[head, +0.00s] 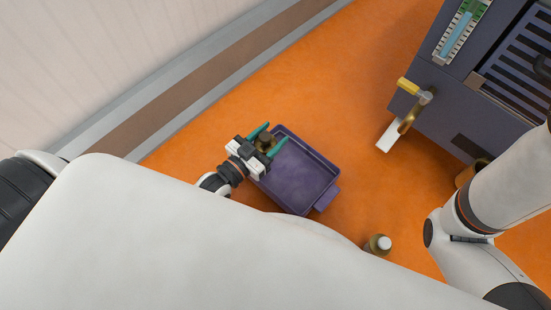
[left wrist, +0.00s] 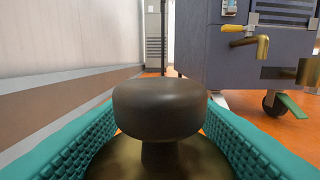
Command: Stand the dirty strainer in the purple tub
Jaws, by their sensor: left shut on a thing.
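The purple tub (head: 327,190) lies on the orange surface in the middle of the head view, and its visible floor looks empty. My left gripper (head: 270,138) is at the tub's upper-left corner, its teal fingers shut on what I take for the strainer (head: 266,141). In the left wrist view the strainer (left wrist: 160,108) shows a dark round knob on a short neck above a wide brass-coloured base, between the two fingers. It looks upright. Its underside is hidden, so I cannot tell whether it touches the tub. My right gripper is out of view.
A large grey-blue machine (head: 455,100) with a brass spout (head: 412,115) and yellow handle (head: 408,86) stands at the upper right. A small white-topped container (head: 378,244) is right of the tub. A brown cup (head: 467,175) is partly behind my right arm. A wall runs along the upper left.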

